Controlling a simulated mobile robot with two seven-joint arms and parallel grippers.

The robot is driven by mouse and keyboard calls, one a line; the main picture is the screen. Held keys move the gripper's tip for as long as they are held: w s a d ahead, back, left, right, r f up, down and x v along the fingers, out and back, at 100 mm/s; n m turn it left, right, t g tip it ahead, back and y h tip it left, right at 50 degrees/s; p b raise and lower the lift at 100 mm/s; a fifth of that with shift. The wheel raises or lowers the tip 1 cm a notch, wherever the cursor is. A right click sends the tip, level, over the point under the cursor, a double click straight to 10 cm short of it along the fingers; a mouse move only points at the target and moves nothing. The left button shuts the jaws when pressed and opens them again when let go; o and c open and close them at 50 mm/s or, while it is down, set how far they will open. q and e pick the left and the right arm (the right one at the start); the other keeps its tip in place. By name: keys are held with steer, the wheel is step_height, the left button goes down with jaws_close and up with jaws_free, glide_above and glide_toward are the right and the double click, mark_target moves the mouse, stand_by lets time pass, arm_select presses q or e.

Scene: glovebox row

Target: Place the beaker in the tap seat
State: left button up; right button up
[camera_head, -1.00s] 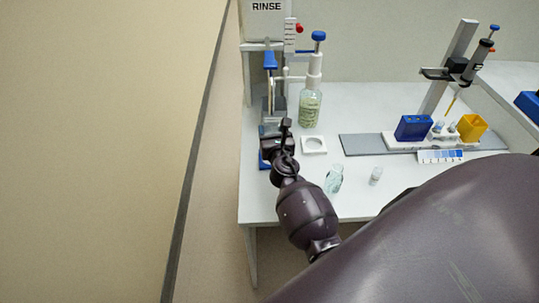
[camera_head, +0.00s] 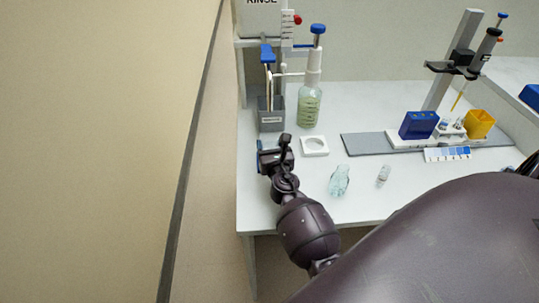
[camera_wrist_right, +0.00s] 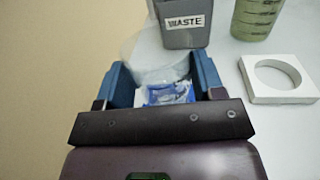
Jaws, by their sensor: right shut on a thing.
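My right gripper (camera_head: 268,146) is above the left part of the bench, in front of the grey waste container. It is shut on a clear beaker (camera_wrist_right: 160,62), which shows between the two blue fingers (camera_wrist_right: 162,85) in the right wrist view. In the head view the beaker is mostly hidden by the gripper. A white square block with a round opening (camera_head: 315,146), which looks like a seat, lies on the bench right of the gripper; it also shows in the right wrist view (camera_wrist_right: 250,82). The opening is empty. My left gripper is not in view.
The grey waste container (camera_head: 271,119) stands behind the gripper, with a green-filled dispenser bottle (camera_head: 311,105) beside it. A clear glass vessel (camera_head: 340,181) and small vial (camera_head: 384,175) stand at the front. A pipette stand (camera_head: 452,65) is at right. The bench's left edge is close.

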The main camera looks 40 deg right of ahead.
step_height(320, 180, down, 4)
steer(key=shift+r+b, duration=0.2)
steer(key=shift+b, duration=0.9)
steer(key=shift+f, duration=0.1)
steer(key=shift+r, duration=0.3)
steer(key=shift+f, duration=0.3)
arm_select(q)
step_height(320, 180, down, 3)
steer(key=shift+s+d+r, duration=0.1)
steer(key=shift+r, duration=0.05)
arm_select(e)
steer(key=o, duration=0.9)
